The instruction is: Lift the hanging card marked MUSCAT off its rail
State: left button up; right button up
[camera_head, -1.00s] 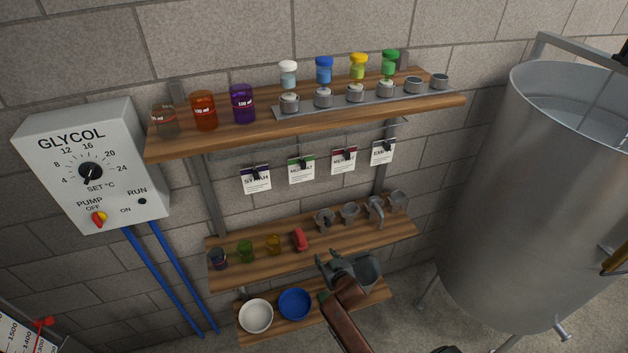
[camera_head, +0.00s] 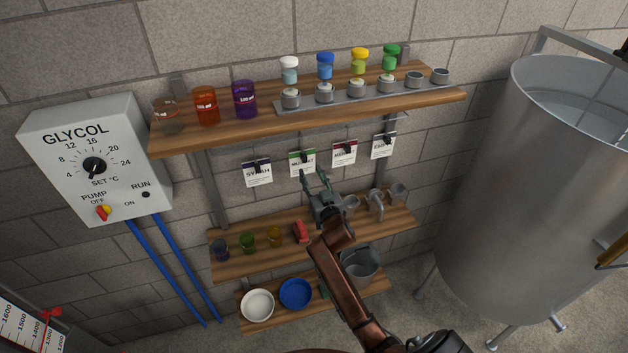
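Several cards hang in a row from a rail under the upper shelf. The MUSCAT card (camera_head: 302,168) is white with a green top band and a dark clip in front of its middle. The SYRAH card (camera_head: 257,178) hangs to its left, a red-banded card (camera_head: 344,156) to its right. My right gripper (camera_head: 313,182) is just below and slightly right of the MUSCAT card. Its two fingers are spread apart and point up, with nothing seen between them. Whether it touches the card I cannot tell. My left gripper is not in view.
The upper shelf (camera_head: 250,132) holds jars and a metal strip of cups. The middle shelf (camera_head: 290,258) holds small glasses, a red item (camera_head: 300,232) and metal fittings. A steel tank (camera_head: 530,200) stands at right, a GLYCOL box (camera_head: 120,185) at left.

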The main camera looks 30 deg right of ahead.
aim_at(305, 160)
jog(key=shift+b+x, duration=0.65)
jog(key=shift+x, duration=1)
jog(key=shift+b+x, duration=0.55)
jog(key=shift+x, duration=1.45)
jog(key=shift+w+d, duration=0.25)
jog(key=shift+w, duration=0.35)
jog(key=shift+c, duration=0.7)
grip_shut()
jog(key=shift+r, duration=0.1)
jog(key=shift+s+r+p, duration=0.1)
jog(key=shift+r+p, duration=1.4)
jog(key=shift+r, duration=0.25)
